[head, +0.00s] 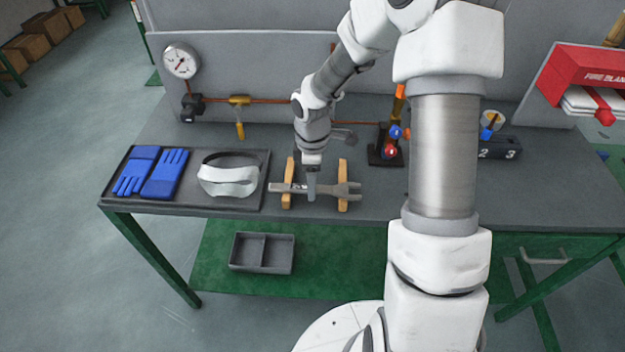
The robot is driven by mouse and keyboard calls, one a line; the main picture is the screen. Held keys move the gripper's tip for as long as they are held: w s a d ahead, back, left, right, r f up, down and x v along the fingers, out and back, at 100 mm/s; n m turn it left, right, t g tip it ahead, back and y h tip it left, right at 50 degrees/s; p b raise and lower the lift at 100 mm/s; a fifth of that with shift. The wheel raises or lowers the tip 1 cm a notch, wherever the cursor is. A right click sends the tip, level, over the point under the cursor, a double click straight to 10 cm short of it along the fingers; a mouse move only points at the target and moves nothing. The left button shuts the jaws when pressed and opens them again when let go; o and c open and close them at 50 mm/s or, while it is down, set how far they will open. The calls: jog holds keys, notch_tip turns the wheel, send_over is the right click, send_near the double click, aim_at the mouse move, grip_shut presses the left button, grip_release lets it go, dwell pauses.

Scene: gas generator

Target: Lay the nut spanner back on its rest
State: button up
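The grey nut spanner (332,189) lies level across the two wooden bars of its rest (342,173), its forked end to the right. Whether it touches both bars or hovers just above them I cannot tell. My gripper (311,187) points down at the middle of the spanner, between the bars. One finger shows in front of the spanner; the other is hidden, so I cannot tell whether the gripper is shut on it.
A dark tray (258,165) with blue gloves (165,172) and a face visor (228,178) lies left of the rest. A pressure gauge (181,61), copper pipe and yellow-handled valve (239,115) stand behind. A burner stand (384,152) is to the right. The bench front is clear.

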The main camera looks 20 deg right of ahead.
notch_tip(320, 180, up, 17)
jog(key=p, duration=0.2)
jog(key=shift+r, duration=0.2)
dwell(0.5)
